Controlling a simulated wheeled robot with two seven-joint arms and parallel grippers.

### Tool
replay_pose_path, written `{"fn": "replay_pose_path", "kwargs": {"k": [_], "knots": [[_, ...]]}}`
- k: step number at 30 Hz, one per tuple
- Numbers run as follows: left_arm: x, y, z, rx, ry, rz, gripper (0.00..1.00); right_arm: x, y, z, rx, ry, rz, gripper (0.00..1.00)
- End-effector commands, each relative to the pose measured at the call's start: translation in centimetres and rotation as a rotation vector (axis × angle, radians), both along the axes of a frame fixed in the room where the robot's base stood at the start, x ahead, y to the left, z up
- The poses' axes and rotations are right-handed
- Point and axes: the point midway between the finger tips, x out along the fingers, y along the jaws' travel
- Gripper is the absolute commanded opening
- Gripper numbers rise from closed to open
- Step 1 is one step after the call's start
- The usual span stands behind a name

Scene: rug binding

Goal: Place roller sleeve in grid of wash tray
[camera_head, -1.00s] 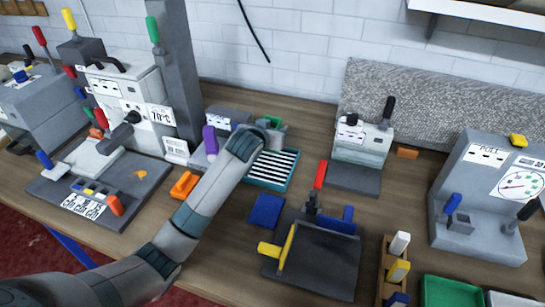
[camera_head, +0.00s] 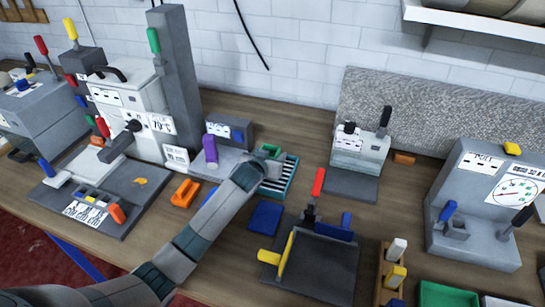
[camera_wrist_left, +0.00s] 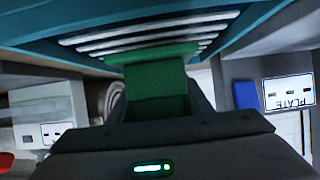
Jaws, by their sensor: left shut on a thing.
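The wash tray (camera_head: 291,186) is teal with a grid of white bars. It lies mid-bench in the head view, partly hidden by my left arm. My left gripper (camera_head: 269,163) is over the tray's back left part, shut on a green piece (camera_head: 270,150) that may be the roller sleeve. In the left wrist view the green piece (camera_wrist_left: 157,88) stands out from between the jaws (camera_wrist_left: 158,112), against the white bars of the tray (camera_wrist_left: 262,28). I cannot tell whether it touches the bars. My right gripper is out of view.
A grey stand with a purple handle (camera_head: 210,149) is left of the tray. An orange block (camera_head: 186,193) and a blue pad (camera_head: 266,218) lie nearer. A dark fixture with a red handle (camera_head: 318,183) is front right. A white-faced machine (camera_head: 358,148) stands right of the tray.

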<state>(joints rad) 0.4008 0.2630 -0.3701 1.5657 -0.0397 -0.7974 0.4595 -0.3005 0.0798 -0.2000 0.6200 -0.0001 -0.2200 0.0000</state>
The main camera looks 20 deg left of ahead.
Motion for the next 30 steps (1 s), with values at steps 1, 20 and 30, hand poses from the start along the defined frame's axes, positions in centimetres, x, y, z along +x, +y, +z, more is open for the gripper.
{"fn": "replay_pose_path", "kwargs": {"k": [1, 20, 30], "knots": [[0.0, 0.0, -0.4, 0.000, 0.001, 0.000, 0.16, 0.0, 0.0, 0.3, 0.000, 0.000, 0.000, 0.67], [0.0, 0.0, -1.4, 0.001, -0.001, 0.000, 0.64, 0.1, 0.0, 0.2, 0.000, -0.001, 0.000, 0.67], [0.0, 0.0, -1.2, 0.001, -0.001, 0.000, 0.64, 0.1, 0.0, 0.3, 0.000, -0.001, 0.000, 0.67]]}}
